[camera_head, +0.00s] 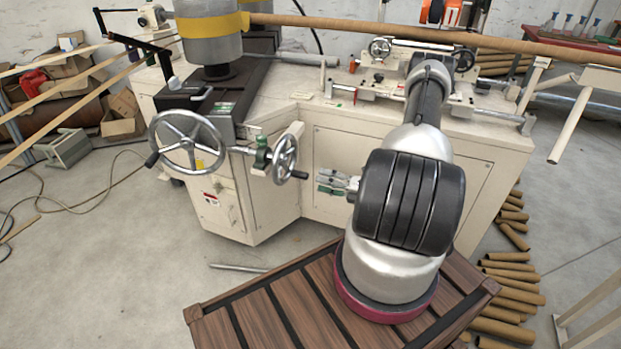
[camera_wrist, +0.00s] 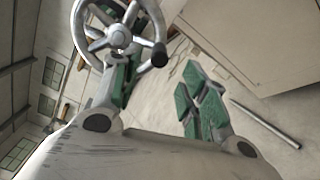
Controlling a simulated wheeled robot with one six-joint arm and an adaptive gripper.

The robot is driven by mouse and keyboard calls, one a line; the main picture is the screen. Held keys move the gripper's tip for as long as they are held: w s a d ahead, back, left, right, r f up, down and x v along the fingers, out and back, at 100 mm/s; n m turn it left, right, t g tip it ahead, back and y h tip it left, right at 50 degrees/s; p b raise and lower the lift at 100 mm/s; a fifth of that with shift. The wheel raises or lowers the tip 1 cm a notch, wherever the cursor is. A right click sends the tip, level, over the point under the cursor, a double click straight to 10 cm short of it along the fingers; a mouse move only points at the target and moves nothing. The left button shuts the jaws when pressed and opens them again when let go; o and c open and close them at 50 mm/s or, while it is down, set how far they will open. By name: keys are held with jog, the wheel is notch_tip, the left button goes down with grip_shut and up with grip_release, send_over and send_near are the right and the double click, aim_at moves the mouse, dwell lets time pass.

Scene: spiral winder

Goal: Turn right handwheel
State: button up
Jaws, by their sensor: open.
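The right handwheel (camera_head: 285,158) is the smaller metal spoked wheel on the front of the machine, with a dark crank handle (camera_head: 299,174) at its lower right. A larger spoked handwheel (camera_head: 187,140) stands to its left. My gripper (camera_head: 322,181) is open and empty, just right of the crank handle in the head view. In the wrist view, the right handwheel (camera_wrist: 108,34) shows at the top, beyond the green-padded fingers (camera_wrist: 158,92). Its dark handle (camera_wrist: 158,54) appears ahead of the gap between the fingers, and does not look gripped.
The cream machine cabinet (camera_head: 255,200) stands behind the wheels. A slatted wooden platform (camera_head: 290,310) lies under my arm. A metal rod (camera_head: 238,268) is on the floor, and brown tubes (camera_head: 515,290) lie at the right. Floor left of the platform is mostly clear.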

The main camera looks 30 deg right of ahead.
jog(key=shift+v, duration=1.75)
